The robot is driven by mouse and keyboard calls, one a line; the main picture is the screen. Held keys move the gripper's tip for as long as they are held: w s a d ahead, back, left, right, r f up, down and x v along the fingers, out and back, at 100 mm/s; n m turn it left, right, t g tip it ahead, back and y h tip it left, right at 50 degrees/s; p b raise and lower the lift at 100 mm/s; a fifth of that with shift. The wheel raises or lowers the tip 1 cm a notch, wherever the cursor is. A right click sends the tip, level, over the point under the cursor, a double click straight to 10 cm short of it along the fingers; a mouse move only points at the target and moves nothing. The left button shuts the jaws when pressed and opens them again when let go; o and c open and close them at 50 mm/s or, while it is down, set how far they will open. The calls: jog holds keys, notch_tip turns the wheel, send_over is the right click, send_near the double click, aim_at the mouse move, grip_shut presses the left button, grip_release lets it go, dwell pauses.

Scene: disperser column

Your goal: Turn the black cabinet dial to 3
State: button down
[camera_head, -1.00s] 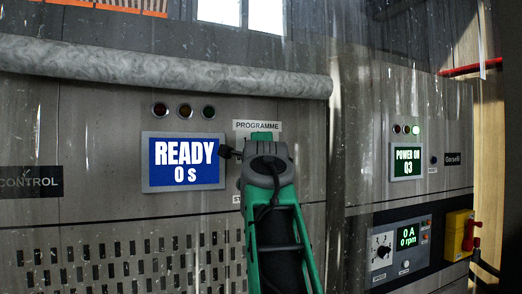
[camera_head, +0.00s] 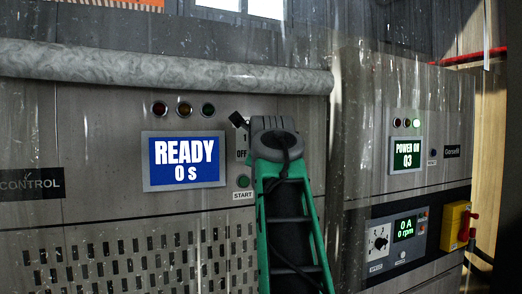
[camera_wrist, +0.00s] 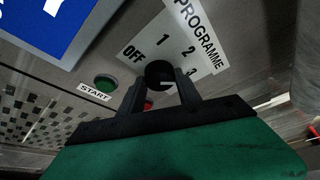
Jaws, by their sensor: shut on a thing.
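The black dial (camera_wrist: 160,74) sits on a white plate (camera_wrist: 131,65) marked OFF, 1, 2 and 3 in the wrist view. My gripper (camera_wrist: 160,82) is shut on the dial, one dark finger on each side of it. A white mark shows on the dial's lower right, on the side of the 3; its exact setting is hard to tell. In the head view my green arm and dark wrist hide the dial. Only part of its plate (camera_head: 243,140) shows, with 1 and OFF.
A green START button (camera_wrist: 105,83) is left of the dial, and a red button (camera_wrist: 148,105) shows between the fingers. A blue screen (camera_head: 184,160) reads READY 0 s. A separate SPEED dial (camera_head: 379,240) and a yellow box with a red handle (camera_head: 455,226) are at right.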

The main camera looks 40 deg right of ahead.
jog(key=c, duration=0.8)
grip_release()
jog(key=shift+c, duration=0.2)
jog(key=b+v, duration=0.3)
jog(key=v, duration=0.4)
jog(key=shift+s+a, duration=0.25)
jog(key=shift+s, duration=0.1)
